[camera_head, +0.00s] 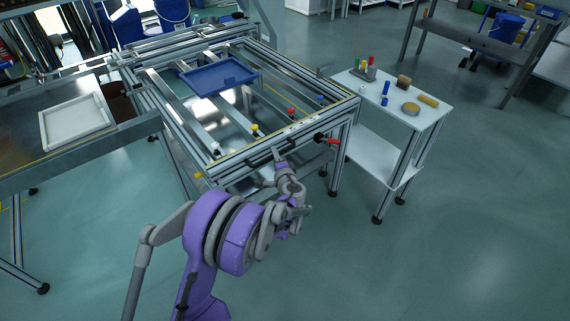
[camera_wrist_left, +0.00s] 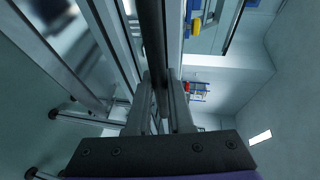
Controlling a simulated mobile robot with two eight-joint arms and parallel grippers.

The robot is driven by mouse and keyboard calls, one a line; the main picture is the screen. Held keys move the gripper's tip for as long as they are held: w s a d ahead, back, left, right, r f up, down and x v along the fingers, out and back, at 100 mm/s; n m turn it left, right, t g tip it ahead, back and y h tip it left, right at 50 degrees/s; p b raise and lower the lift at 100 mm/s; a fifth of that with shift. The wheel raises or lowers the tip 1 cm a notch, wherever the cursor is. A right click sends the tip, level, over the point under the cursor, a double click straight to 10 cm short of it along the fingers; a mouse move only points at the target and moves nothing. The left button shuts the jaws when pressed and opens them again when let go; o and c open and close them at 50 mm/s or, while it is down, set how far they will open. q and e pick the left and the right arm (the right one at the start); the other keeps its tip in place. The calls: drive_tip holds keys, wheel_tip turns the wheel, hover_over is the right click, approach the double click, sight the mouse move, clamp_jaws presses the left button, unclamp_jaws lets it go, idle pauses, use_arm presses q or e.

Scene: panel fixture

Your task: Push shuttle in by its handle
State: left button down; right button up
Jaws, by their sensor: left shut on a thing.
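The shuttle appears to be the aluminium frame section of the panel fixture, with a front rail (camera_head: 300,130) edged in yellow. A dark bar handle (camera_head: 257,161) runs along its front side. It also shows in the wrist view as a long black bar (camera_wrist_left: 153,40) running down between my fingers. My left gripper (camera_head: 279,157) is at the handle, and in the wrist view its fingers (camera_wrist_left: 160,100) are shut on the bar from both sides. The gripper hides part of the handle. My right gripper is not in view.
A blue tray (camera_head: 212,79) lies across the fixture rails. Small coloured knobs, including a yellow one (camera_head: 255,129), sit on the bars. A red-ended part (camera_head: 328,139) sticks out at the front right corner. A white side table (camera_head: 395,98) with small items stands right. Open floor lies in front.

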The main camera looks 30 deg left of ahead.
use_arm(q)
drive_tip(key=shift+w+a+r, duration=0.1)
drive_tip(key=shift+w+a, duration=0.2)
drive_tip(key=shift+a, duration=0.5)
drive_tip(key=c, duration=0.8)
unclamp_jaws()
drive_tip(key=shift+a, duration=0.1)
drive_tip(key=p+v, duration=0.1)
drive_tip(key=v, duration=0.9)
drive_tip(key=shift+s+d+p, duration=0.2)
drive_tip(key=shift+d+p, duration=0.15)
drive_tip(key=shift+p, duration=0.05)
